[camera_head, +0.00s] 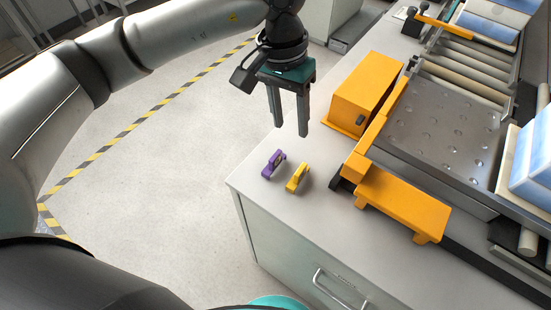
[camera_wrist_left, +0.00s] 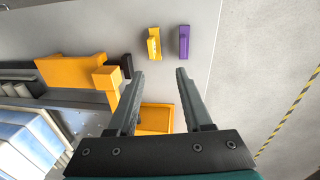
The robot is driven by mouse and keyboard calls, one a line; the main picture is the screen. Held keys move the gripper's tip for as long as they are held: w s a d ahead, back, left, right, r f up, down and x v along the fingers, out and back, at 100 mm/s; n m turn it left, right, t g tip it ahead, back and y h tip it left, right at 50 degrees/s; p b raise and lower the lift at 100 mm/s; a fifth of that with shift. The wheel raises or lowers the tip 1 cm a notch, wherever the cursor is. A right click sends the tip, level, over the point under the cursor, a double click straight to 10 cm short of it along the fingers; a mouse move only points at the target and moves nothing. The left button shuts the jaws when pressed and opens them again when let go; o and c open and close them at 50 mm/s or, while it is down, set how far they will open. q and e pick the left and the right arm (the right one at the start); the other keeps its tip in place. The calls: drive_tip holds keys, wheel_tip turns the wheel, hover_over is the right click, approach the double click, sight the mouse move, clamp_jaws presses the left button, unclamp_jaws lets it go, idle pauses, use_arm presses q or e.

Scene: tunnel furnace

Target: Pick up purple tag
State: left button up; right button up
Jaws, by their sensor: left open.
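The purple tag (camera_head: 273,163) lies on the grey cabinet top near its left edge in the head view. It also shows in the left wrist view (camera_wrist_left: 184,42), near the edge of the top. A yellow tag (camera_head: 298,177) lies just to its right, apart from it; in the left wrist view the yellow tag (camera_wrist_left: 154,44) is to the left of the purple one. My left gripper (camera_head: 290,131) is open and empty, pointing down above the cabinet top; its fingers (camera_wrist_left: 158,75) show in the left wrist view, with both tags beyond the fingertips. My right gripper is not in view.
An orange box (camera_head: 364,91) stands on the cabinet top right of my left gripper. An orange bracket (camera_head: 402,205) stands to the right of the tags, beside the roller conveyor (camera_head: 455,82). The front left of the cabinet top (camera_head: 262,195) is free.

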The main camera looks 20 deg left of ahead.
sight(275, 155)
use_arm(q)
drive_tip(key=shift+y, duration=0.7)
drive_tip(key=a+f, duration=0.1)
drive_tip(key=f, duration=0.2)
drive_tip(key=a+f, duration=0.1)
drive_tip(key=f, duration=0.2)
drive_tip(key=w+a+f, duration=0.1)
drive_tip(key=f, duration=0.1)
drive_tip(key=shift+f, duration=0.4)
drive_tip(key=shift+s+d+f, duration=0.1)
drive_tip(key=shift+s+f, duration=0.05)
drive_tip(key=shift+f, duration=1.35)
drive_tip(key=shift+s+f, duration=0.1)
drive_tip(key=shift+f, duration=1.35)
clamp_jaws()
